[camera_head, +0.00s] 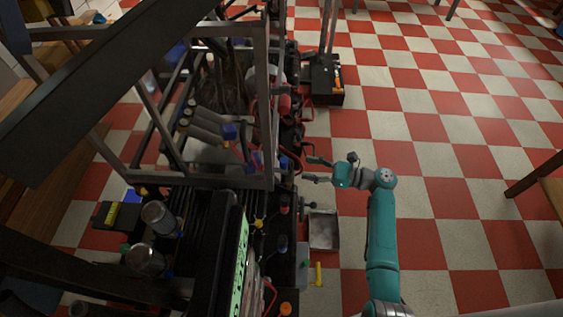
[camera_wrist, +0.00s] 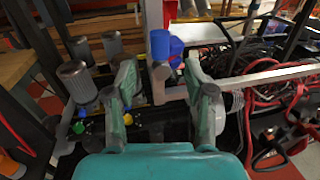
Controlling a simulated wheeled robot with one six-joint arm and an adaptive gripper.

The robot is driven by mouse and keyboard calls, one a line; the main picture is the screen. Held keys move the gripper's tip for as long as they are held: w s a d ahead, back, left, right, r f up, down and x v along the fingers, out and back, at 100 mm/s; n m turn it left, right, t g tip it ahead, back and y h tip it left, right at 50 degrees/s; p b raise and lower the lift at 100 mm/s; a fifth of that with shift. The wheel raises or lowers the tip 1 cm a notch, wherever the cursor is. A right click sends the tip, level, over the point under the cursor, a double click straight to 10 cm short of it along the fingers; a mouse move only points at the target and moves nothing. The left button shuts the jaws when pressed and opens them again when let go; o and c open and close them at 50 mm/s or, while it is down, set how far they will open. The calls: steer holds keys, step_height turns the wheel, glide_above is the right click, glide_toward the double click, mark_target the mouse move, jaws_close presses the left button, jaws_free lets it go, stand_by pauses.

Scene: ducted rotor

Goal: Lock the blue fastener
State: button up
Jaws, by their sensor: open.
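A blue cylindrical knob (camera_wrist: 159,43), which looks like the blue fastener, stands beyond my fingertips in the wrist view, between the two fingers in the picture. A darker blue block (camera_wrist: 178,50) sits right beside it on the metal frame. My gripper (camera_head: 307,169) is open, with its teal fingers pointing left toward the rack in the head view. In the wrist view my gripper (camera_wrist: 159,66) has its fingers spread with nothing between them. The knob appears apart from both fingers. In the head view several small blue parts show, and I cannot tell which is the fastener.
A metal frame (camera_head: 267,130) with cylinders and cables stands close to my gripper. Red cables (camera_wrist: 262,105) hang at its right in the wrist view. A grey tray (camera_head: 323,230) lies below my gripper in the head view. The checkered floor (camera_head: 430,130) is mostly clear at right.

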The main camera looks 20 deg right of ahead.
mark_target(284, 163)
steer(key=x, duration=0.9)
jaws_close()
